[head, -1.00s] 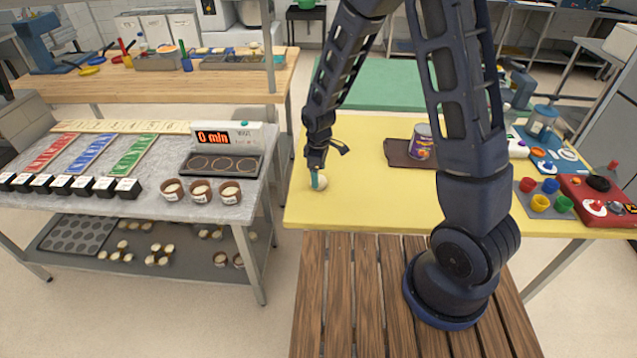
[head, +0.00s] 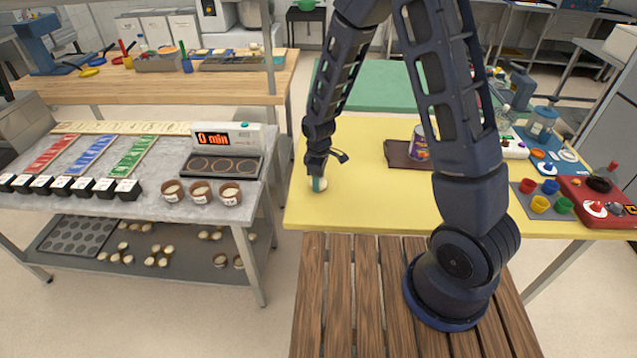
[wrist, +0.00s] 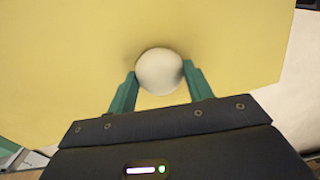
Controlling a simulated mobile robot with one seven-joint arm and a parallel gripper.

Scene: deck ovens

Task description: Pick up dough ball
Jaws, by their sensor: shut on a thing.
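A pale, round dough ball (head: 320,185) is at the left end of the yellow table (head: 375,205). My gripper (head: 318,184) reaches down to it, and its green fingers are shut on the ball. In the wrist view the dough ball (wrist: 159,72) sits between the two fingertips (wrist: 159,84), one on each side. The yellow surface lies just beneath it, with a soft shadow around it. I cannot tell whether the ball touches the table or is slightly raised.
A brown tray (head: 405,155) with a purple can (head: 419,143) stands to the right on the yellow table. Coloured cups (head: 541,203) and a red board (head: 597,205) are at its right end. A grey counter (head: 150,205) with three brown cups stands to the left across a gap.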

